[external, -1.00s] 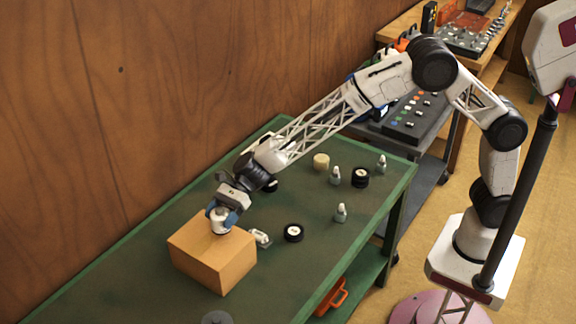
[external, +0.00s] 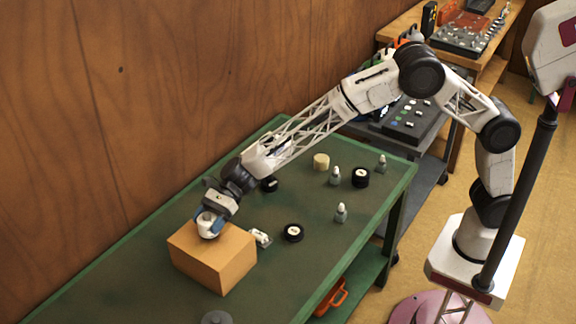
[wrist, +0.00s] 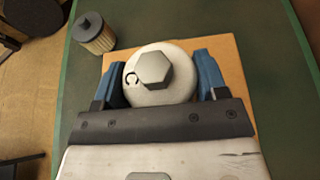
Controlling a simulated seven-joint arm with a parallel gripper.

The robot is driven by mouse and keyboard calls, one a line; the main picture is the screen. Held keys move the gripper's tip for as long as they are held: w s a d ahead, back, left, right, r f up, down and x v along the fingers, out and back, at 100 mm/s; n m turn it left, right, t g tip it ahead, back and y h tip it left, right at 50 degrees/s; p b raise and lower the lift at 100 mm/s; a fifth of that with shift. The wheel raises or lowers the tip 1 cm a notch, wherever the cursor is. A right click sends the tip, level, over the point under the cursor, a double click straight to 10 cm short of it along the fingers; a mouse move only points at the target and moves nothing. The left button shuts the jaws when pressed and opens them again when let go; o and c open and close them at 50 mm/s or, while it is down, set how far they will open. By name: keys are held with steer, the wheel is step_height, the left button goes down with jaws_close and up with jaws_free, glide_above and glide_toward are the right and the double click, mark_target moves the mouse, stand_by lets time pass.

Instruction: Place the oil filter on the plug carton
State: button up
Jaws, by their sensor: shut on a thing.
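The oil filter (external: 207,229) is a white, round canister; in the wrist view it shows a grey hexagonal nut (wrist: 153,70) on its end. My gripper (external: 210,219) is shut on it, with one blue finger on each side in the wrist view (wrist: 163,78). The plug carton (external: 222,262) is a plain tan box on the green bench. The filter is over the back left part of the carton's top, upright or nearly so. I cannot tell whether its bottom touches the carton. In the wrist view the carton's tan top (wrist: 231,70) shows behind the fingers.
The green bench (external: 130,285) is clear left of the carton. A small white part (external: 260,236) lies close to its right, then a black ring (external: 293,232) and several bottles and rolls. A dark-capped pleated cartridge (wrist: 94,34) stands near the bench edge.

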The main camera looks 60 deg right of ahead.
steer(key=shift+f, duration=1.1)
steer(key=shift+f, duration=0.1)
steer(key=o, duration=1)
steer(key=shift+o, duration=0.2)
steer(key=shift+d+r, duration=0.3)
steer(key=shift+d, duration=0.15)
steer(key=v, duration=1.1)
steer(key=shift+d, duration=0.15)
